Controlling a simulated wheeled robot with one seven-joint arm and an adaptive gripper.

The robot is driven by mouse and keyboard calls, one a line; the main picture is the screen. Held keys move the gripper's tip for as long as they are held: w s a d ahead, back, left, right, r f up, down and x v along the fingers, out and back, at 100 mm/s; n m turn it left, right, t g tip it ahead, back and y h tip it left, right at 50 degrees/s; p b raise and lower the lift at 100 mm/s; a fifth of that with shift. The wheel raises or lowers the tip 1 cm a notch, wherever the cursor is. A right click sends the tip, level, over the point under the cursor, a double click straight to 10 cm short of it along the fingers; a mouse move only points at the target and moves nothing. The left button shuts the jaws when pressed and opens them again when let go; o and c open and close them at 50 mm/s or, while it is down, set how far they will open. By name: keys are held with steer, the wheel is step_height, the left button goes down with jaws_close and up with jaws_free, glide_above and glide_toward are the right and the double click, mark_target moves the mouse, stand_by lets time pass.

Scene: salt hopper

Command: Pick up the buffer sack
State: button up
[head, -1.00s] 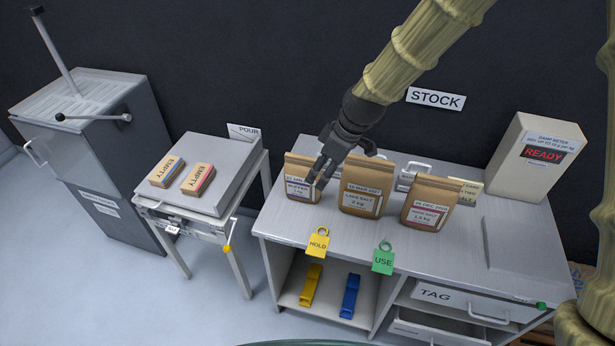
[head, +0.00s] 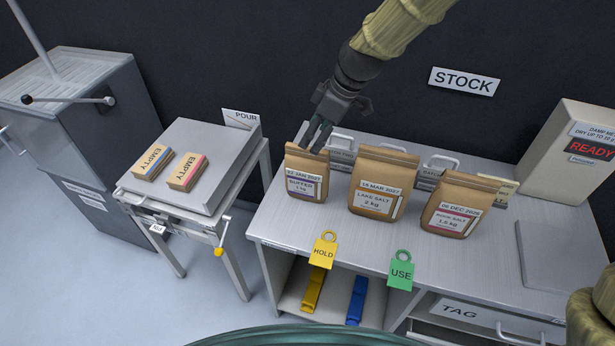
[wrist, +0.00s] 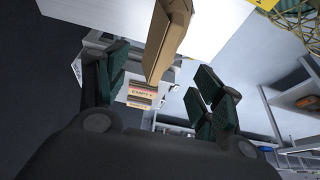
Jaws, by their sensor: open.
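The buffer sack (head: 306,188) is a brown paper bag with a purple-marked "BUFFER 1 kg" label. It stands upright at the left end of the stock bench, leftmost of three sacks. My gripper (head: 318,138) is open at the sack's top edge, its fingers overlapping the top right corner in the head view. In the wrist view a brown sack (wrist: 167,40), seemingly the buffer sack, shows between and beyond the spread fingers (wrist: 158,88). I cannot tell whether they touch it.
The lake salt sack (head: 382,182) stands close on the right, with the rock salt sack (head: 461,204) beyond it. Yellow HOLD (head: 324,252) and green USE (head: 401,272) tags hang at the bench front. Bins with handles stand behind the sacks. A damp meter (head: 575,150) is far right.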

mark_target(302, 158)
steer(key=shift+a+f, duration=0.2)
steer(key=shift+f, duration=0.4)
steer(key=p+x, duration=0.1)
steer(key=x, duration=0.2)
steer(key=shift+d, duration=0.15)
steer(key=shift+p+x, duration=1.3)
steer(key=shift+x, duration=1.95)
steer(key=shift+r, duration=0.15)
jaws_close()
